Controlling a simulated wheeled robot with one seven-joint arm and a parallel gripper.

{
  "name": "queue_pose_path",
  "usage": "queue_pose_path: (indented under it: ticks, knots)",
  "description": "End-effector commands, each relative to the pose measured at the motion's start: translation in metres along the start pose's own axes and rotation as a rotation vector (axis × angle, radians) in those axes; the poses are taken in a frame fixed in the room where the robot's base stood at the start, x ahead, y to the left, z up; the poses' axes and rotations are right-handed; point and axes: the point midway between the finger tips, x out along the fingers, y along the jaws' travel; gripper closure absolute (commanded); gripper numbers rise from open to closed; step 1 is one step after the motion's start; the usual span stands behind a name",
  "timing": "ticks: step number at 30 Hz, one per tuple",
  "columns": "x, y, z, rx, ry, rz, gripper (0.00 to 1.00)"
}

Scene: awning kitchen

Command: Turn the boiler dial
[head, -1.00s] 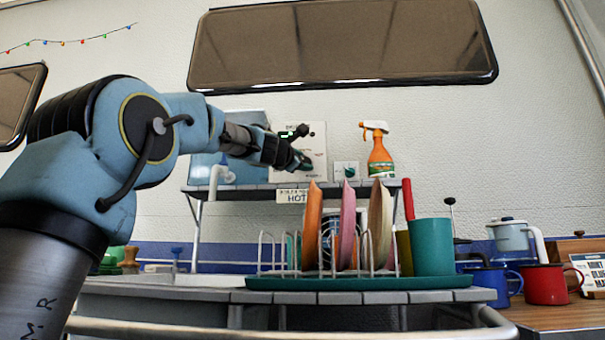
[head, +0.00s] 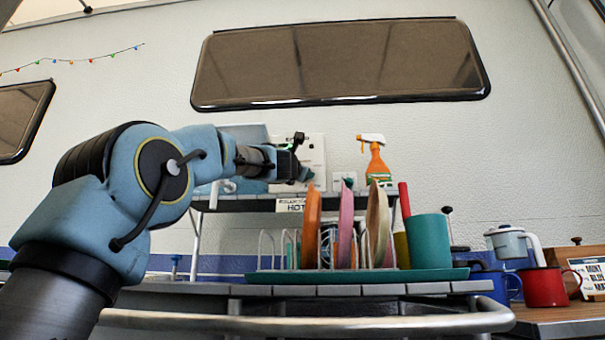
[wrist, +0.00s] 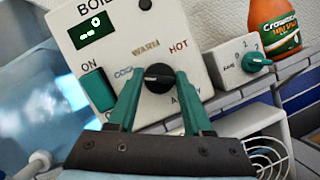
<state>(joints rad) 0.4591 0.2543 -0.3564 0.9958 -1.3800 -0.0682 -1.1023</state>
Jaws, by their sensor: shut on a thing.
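The boiler (wrist: 118,30) is a white box with a small green display, a teal switch by ON, and COLD, WARM and HOT in blue, tan and red. Its round black dial (wrist: 158,80) sits below WARM and HOT on the front. My gripper (wrist: 159,74) is shut on the dial, with one teal finger on each side. The dial's lower edge lies between the fingers. In the head view the boiler (head: 313,150) stands on the raised shelf, and my gripper (head: 304,174) is at its lower front, hiding the dial.
A smaller white box with a teal knob (wrist: 258,62) stands right of the boiler, beside an orange spray bottle (head: 377,163). A dish rack with upright plates (head: 312,225) and a teal cup (head: 430,242) are below the shelf. A blue translucent container (wrist: 35,85) is left.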

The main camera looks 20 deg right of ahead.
Motion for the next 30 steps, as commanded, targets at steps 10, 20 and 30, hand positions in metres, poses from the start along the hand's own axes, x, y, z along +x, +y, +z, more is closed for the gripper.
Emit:
queue_pose_path:
  ticks: [10, 20, 30]
  knots:
    - [0.001, 0.001, 0.0, -0.001, 0.001, 0.001, 0.43]
    - [0.0, 0.0, 0.0, 0.0, 0.0, 0.0, 0.2]
    - [-0.023, -0.002, -0.002, 0.003, -0.002, 0.001, 0.2]
